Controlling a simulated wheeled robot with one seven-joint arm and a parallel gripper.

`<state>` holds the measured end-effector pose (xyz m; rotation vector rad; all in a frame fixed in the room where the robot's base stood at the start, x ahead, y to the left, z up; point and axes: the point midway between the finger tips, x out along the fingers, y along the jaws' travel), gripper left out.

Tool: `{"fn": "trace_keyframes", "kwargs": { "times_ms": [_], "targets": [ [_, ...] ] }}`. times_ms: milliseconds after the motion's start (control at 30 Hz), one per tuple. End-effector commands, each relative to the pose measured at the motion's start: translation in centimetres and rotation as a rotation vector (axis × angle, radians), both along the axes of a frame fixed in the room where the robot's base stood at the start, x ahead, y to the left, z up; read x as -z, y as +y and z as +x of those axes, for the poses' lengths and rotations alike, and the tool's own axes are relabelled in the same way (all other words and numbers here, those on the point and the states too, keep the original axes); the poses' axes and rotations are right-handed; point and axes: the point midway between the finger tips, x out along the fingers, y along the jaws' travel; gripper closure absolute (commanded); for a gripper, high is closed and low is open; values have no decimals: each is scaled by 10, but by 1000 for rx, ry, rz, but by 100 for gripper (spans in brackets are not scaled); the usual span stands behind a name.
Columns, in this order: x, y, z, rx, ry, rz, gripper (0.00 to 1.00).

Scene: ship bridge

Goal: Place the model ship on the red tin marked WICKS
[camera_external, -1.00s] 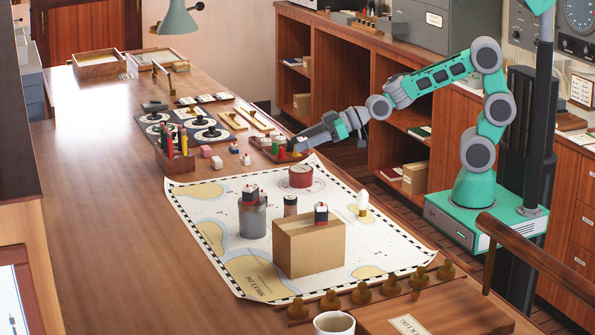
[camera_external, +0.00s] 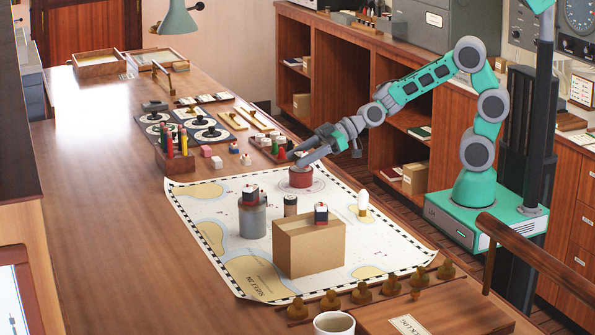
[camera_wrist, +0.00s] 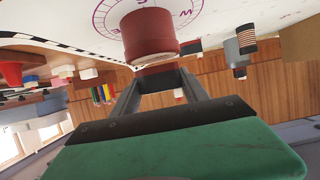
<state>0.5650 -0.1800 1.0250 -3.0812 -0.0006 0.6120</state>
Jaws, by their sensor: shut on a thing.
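The red tin (camera_external: 300,178) stands upright on the chart's far part, and its marking cannot be read. In the wrist view the same tin (camera_wrist: 150,38) is just past my fingertips. My gripper (camera_external: 301,160) is low over the tin's far side in the outside view. In the wrist view my gripper (camera_wrist: 158,88) is shut on a small dark, reddish thing, taken as the model ship (camera_wrist: 160,76). It overlaps the tin's edge in that view, and I cannot tell whether they touch. The held ship is mostly hidden in the outside view.
A grey tin (camera_external: 252,220) with a small block-like piece on top, a dark small can (camera_external: 290,205), a cardboard box (camera_external: 309,248) and a white bulb-like piece (camera_external: 363,202) stand on the chart (camera_external: 205,215). A pencil holder (camera_external: 175,161) stands left. The desk's left side is clear.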

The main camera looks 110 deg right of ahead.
Motion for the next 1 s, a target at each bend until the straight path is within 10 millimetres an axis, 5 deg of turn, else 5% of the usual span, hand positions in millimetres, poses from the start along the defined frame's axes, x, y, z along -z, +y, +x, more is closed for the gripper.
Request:
{"fn": "trace_keyframes", "kwargs": {
  "times_ms": [367, 400, 667, 1000],
  "targets": [
    [12, 0, 0, 1, -1, 0, 87],
    [12, 0, 0, 2, -1, -1, 47],
    [10, 0, 0, 1, 0, 0, 26],
    [5, -1, -3, 4, -1, -2, 26]
  ]
}}
